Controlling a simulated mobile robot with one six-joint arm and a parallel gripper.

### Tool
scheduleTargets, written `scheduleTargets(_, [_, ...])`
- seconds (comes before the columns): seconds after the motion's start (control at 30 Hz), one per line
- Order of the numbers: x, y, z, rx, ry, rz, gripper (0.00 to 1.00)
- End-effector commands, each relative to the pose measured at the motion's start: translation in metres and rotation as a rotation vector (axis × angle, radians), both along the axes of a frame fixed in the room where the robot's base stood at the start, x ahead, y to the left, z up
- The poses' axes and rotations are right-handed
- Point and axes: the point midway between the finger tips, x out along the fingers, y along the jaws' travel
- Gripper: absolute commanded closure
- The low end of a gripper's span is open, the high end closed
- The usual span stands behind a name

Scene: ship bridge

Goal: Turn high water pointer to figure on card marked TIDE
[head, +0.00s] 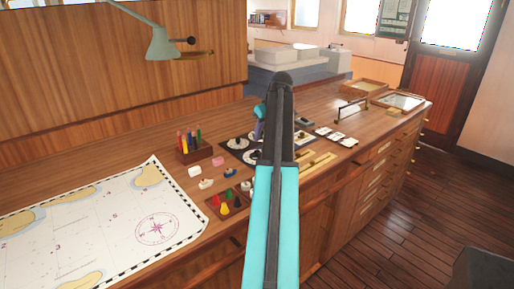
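A dark board (228,142) with several white dials lies on the counter, partly behind my arm. One white dial with a dark pointer (238,143) shows left of my arm. Which pointer is the high water one cannot be read. Several small white cards (336,137) lie to the right of my arm; their writing is too small to read, so I cannot tell which is marked TIDE. My gripper (258,131) is mostly hidden behind my arm, over or near the dial board. Its fingers cannot be made out, nor whether it touches a pointer.
A chart (95,232) covers the counter's left front. A wooden pen holder (195,151), small blocks (195,171) and a tray of coloured pieces (228,202) stand left of my arm. Brass rulers (318,161), a metal rail (351,111) and shallow trays (398,102) lie to the right.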

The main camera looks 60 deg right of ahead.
Motion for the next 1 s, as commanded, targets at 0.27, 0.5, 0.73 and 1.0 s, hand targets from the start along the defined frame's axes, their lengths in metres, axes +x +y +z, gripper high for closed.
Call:
scheduleTargets(0.27, [0.012,-0.004,-0.031,0.001,0.001,0.001,0.63])
scheduleTargets(0.5, [0.023,-0.008,-0.058,0.001,0.001,0.001,0.63])
scheduleTargets(0.73, [0.031,-0.011,-0.077,0.000,0.000,0.002,0.63])
scheduleTargets(1.0, [0.033,-0.012,-0.082,-0.001,0.000,0.002,0.63])
